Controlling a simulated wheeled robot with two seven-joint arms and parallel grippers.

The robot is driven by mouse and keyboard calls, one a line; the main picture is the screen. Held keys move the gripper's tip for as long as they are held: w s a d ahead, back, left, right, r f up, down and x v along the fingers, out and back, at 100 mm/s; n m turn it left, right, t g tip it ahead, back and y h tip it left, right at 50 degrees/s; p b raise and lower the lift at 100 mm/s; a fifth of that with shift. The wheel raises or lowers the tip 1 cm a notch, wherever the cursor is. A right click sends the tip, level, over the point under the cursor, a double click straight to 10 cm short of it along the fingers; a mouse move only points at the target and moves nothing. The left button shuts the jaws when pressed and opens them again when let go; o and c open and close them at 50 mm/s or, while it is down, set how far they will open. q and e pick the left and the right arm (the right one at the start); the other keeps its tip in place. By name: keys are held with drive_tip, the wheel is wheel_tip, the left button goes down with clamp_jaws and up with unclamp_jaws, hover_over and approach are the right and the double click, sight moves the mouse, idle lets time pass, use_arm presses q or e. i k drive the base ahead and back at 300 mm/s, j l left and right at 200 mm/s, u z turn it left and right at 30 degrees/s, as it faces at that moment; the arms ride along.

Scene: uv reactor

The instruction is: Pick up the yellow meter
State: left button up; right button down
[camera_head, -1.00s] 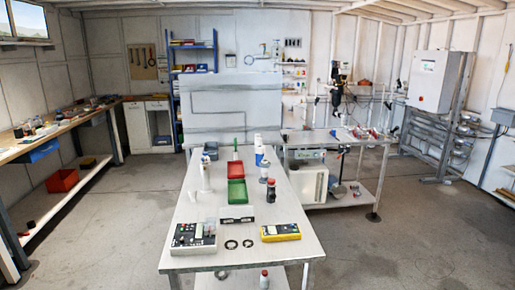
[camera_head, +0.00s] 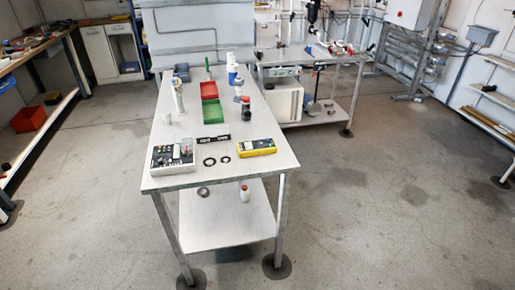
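The yellow meter (camera_head: 256,148) lies flat near the front right corner of the metal table (camera_head: 222,172). It has a yellow body with a dark panel on its top face. A grey-white control box (camera_head: 172,157) lies at the table's front left, and two dark rings (camera_head: 217,161) lie between it and the meter. Neither of my grippers is in the head view.
Behind the meter stand a red tray (camera_head: 209,90), a green tray (camera_head: 214,112), a dark bottle (camera_head: 246,108) and several white containers. The lower shelf (camera_head: 225,220) holds a small white bottle (camera_head: 245,193). The floor in front and to the right is clear.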

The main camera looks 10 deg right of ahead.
sight(249, 149)
drive_tip(key=i+l+u, duration=0.1)
drive_tip(key=l, duration=0.3)
drive_tip(key=i+l, duration=0.2)
drive_tip(key=l, duration=0.2)
drive_tip(key=i+l+u, duration=0.15)
drive_tip(key=l, duration=0.3)
drive_tip(key=i+l+u, duration=0.1)
drive_tip(key=l, duration=0.3)
drive_tip(key=i+l, duration=0.2)
drive_tip(key=l, duration=0.25)
drive_tip(key=i+l+u, duration=0.15)
drive_tip(key=l, duration=0.3)
drive_tip(key=l+u, duration=0.1)
drive_tip(key=l, duration=0.3)
